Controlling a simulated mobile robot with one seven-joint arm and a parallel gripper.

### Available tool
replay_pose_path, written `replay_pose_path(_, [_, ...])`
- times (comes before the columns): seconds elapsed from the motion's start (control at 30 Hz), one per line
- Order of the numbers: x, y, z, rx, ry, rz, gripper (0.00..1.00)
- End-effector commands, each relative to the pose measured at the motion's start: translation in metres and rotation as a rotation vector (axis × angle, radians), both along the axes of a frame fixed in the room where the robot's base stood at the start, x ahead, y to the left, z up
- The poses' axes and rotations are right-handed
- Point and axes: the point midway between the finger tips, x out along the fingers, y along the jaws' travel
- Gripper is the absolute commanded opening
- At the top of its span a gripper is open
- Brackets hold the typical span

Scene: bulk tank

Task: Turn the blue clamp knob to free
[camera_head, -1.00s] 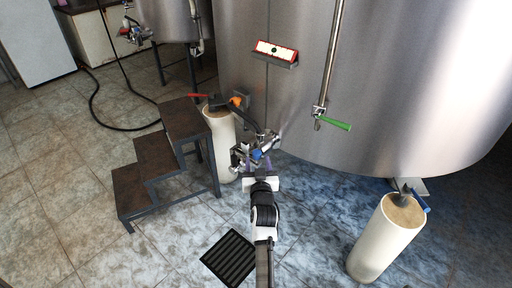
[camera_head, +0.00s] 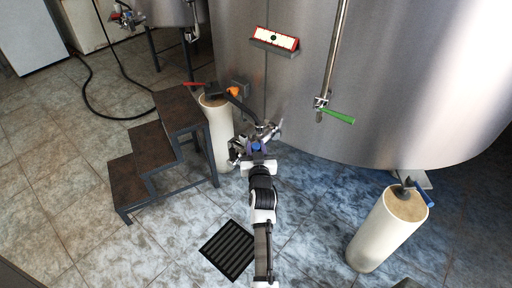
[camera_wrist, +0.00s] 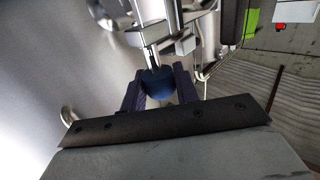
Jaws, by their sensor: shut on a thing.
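The blue clamp knob (camera_wrist: 158,86) is a dark blue rounded piece at the end of a metal stem in the wrist view. My gripper (camera_wrist: 160,92) has one dark finger on each side of it and is shut on it. In the head view the knob (camera_head: 256,147) is a small blue spot just beyond my gripper (camera_head: 257,158), on the metal valve fittings (camera_head: 262,134) at the front of the big steel tank (camera_head: 370,90). My fingers and the fittings partly hide it. I cannot tell how far the knob is turned.
A step stool (camera_head: 165,150) and a cream pillar (camera_head: 217,135) stand left of the fittings. Another cream pillar (camera_head: 385,235) stands at the right. A green-handled valve (camera_head: 337,116) hangs on a pipe. A black floor grate (camera_head: 229,250) lies below; the tiled floor around it is open.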

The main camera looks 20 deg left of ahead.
Motion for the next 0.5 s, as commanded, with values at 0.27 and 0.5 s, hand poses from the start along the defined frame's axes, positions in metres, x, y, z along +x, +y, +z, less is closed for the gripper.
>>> replay_pose_path(0.27, [0.0002, 0.0, -0.0008, 0.001, 0.0, 0.003, 0.07])
replay_pose_path(0.5, [0.001, -0.0009, -0.0035, 0.003, -0.003, 0.034, 0.07])
